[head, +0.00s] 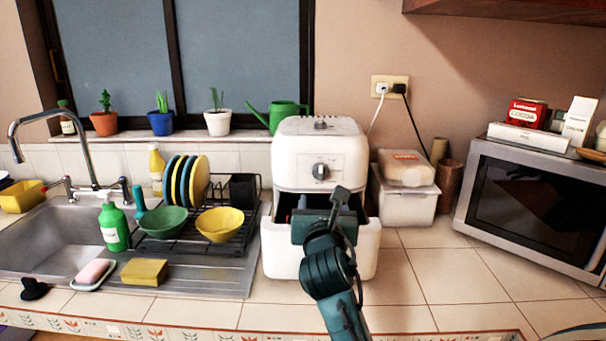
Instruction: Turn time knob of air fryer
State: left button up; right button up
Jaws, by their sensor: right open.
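The white air fryer (290,158) stands on the tiled counter, with its drawer (280,250) pulled out toward me. A round grey knob (320,171) is on its front panel, and another knob (320,125) is on its top. Which of them is the time knob cannot be read at this size. My right gripper (321,205) is open, in front of the air fryer, just below the front knob and over the drawer opening. It hides part of the drawer. It appears apart from both knobs. My left gripper is not in view.
A dish rack with bowls (220,224) and plates stands left of the air fryer, beside the sink (60,230). A white container (402,200) is close on the right, then a microwave (530,205). Counter tiles (455,278) at front right are clear.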

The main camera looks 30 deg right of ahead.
aim_at(321, 174)
jog(key=shift+w+d+r, duration=0.2)
jog(key=shift+w, duration=0.2)
jog(key=x, duration=1.2)
jog(key=shift+w+d, duration=0.1)
jog(key=shift+w, duration=0.05)
jog(key=c, duration=1)
jog(key=shift+o, duration=0.2)
